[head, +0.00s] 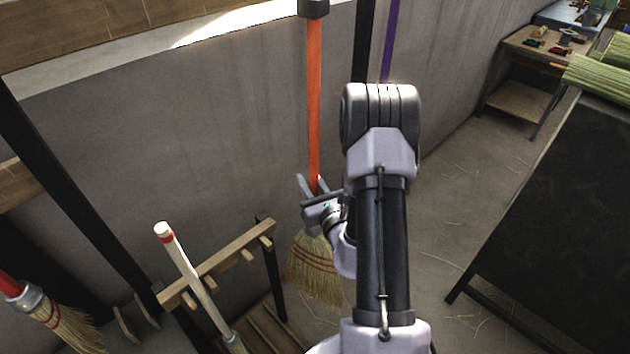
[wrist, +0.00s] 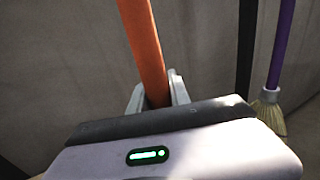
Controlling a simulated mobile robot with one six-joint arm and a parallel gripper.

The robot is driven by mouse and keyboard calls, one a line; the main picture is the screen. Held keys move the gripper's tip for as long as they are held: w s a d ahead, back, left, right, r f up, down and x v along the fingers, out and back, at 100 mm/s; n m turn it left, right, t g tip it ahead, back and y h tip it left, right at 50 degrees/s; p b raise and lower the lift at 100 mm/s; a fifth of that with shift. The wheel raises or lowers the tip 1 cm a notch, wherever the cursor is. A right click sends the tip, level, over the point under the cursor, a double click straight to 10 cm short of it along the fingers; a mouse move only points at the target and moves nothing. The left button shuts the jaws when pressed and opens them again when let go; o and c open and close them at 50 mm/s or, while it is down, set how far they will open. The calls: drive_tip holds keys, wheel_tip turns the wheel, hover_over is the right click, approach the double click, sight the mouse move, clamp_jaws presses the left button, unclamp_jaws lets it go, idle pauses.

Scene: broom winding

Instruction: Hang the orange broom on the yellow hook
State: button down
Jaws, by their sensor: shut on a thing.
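The orange broom (head: 314,100) is upright in front of the grey wall, its straw head (head: 315,268) hanging below my gripper. A dark grey block is at the top of its handle, cut by the picture's edge; I cannot tell whether it is part of the broom. My gripper (head: 314,184) is shut on the lower part of the orange handle. In the wrist view the handle (wrist: 142,45) rises between the two fingers of my gripper (wrist: 157,93), leaning slightly left. No yellow hook shows in either view.
A purple broom (wrist: 282,45) and a black post (wrist: 247,45) stand right of the orange one. A wooden peg rack (head: 225,262) with a pale-handled broom (head: 190,275) is lower left. A red-handled broom (head: 45,305) is at far left. A dark table (head: 560,210) stands right.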

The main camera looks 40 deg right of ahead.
drive_tip(key=w+f+p, duration=0.1)
drive_tip(key=w, duration=0.5)
drive_tip(key=shift+a+f, duration=0.2)
drive_tip(key=shift+a, duration=0.05)
drive_tip(key=shift+p, duration=0.3)
idle(0.3)
drive_tip(key=c, duration=1.1)
unclamp_jaws()
